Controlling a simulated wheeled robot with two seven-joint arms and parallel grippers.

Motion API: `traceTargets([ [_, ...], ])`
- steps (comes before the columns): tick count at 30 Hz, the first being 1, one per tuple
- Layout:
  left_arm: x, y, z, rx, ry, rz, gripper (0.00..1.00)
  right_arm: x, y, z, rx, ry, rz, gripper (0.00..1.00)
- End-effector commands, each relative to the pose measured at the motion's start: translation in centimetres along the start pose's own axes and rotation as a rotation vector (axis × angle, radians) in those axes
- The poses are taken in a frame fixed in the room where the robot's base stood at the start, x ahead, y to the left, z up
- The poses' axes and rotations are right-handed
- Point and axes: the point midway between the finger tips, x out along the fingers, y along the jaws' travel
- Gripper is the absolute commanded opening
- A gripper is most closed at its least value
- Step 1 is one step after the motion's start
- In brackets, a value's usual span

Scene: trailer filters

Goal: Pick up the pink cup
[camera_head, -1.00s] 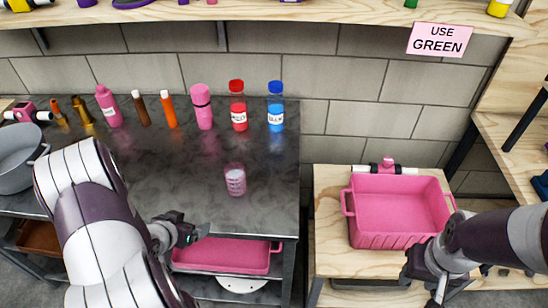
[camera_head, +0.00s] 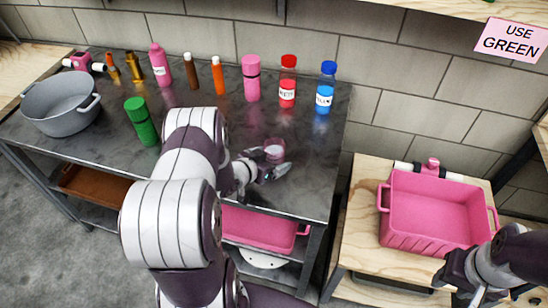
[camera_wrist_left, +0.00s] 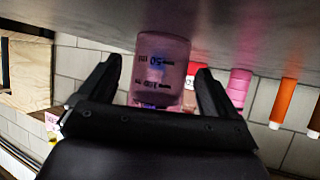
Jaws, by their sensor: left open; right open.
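The pink cup (camera_head: 274,150), a small translucent measuring cup with dark markings, stands on the dark metal table. In the left wrist view the pink cup (camera_wrist_left: 160,68) shows between the two fingers, with a gap on either side. My left gripper (camera_head: 268,172) is open at the cup, and its wrist partly hides the cup's lower part in the head view. My right gripper (camera_head: 458,275) is open and empty in front of the pink crate at the lower right.
Several bottles, including a red one (camera_head: 288,84) and a blue one (camera_head: 325,90), line the table's back. A green bottle (camera_head: 141,121) and grey pot (camera_head: 60,103) stand left. A pink crate (camera_head: 404,240) sits on a wooden stand at right.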

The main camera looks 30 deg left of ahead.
Motion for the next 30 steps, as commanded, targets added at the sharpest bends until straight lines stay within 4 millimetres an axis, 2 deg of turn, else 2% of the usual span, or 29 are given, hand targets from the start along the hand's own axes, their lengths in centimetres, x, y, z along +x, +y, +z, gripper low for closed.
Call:
traceTargets([
  [6,0.2,0.0,0.0,0.0,0.0,-0.001,0.92,0.0,0.0,0.0,0.0,0.0,0.0,0.43],
  [8,0.2,0.0,0.0,0.0,0.0,-0.001,0.75,0.0,0.0,0.0,0.0,0.0,0.0,0.43],
  [12,0.2,0.0,0.0,0.0,0.0,-0.001,0.3,0.0,0.0,0.0,0.0,0.0,0.0,0.43],
  [13,0.2,0.0,0.0,0.0,0.0,-0.001,0.26,0.0,0.0,0.0,0.0,0.0,0.0,0.43],
  [23,0.1,0.0,-0.1,0.0,0.0,-0.001,0.26,0.0,0.0,0.0,0.0,0.0,0.0,0.43],
  [30,-0.5,-0.1,-1.3,0.0,0.001,-0.001,0.26,-0.2,0.0,0.0,0.0,0.0,0.0,0.43],
])
